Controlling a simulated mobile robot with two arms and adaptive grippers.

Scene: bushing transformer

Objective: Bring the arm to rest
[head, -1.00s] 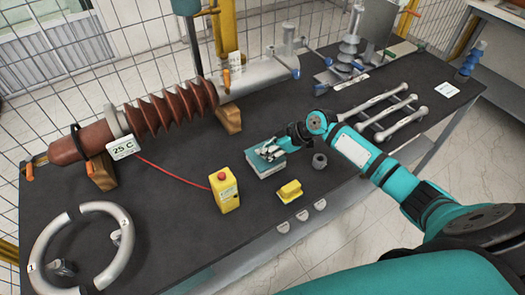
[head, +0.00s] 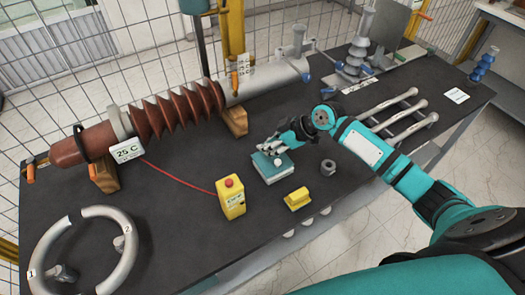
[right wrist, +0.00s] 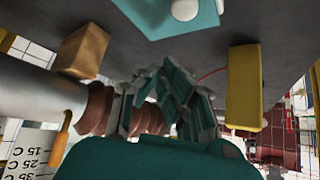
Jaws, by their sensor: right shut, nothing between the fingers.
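My right arm reaches in from the right in the head view. Its gripper (head: 268,146) is shut and empty, just behind and above the teal box (head: 272,168) with a white knob on top. In the right wrist view the shut fingers (right wrist: 168,95) show in the middle. The teal box (right wrist: 165,12) shows at the top edge there, apart from the fingers. My left gripper is not in view.
A brown ribbed bushing (head: 165,112) lies on wooden blocks behind the gripper. A yellow box with a red button (head: 230,198), a yellow block (head: 298,199) and a grey nut (head: 328,167) stand nearby. Metal rods (head: 395,112) lie right.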

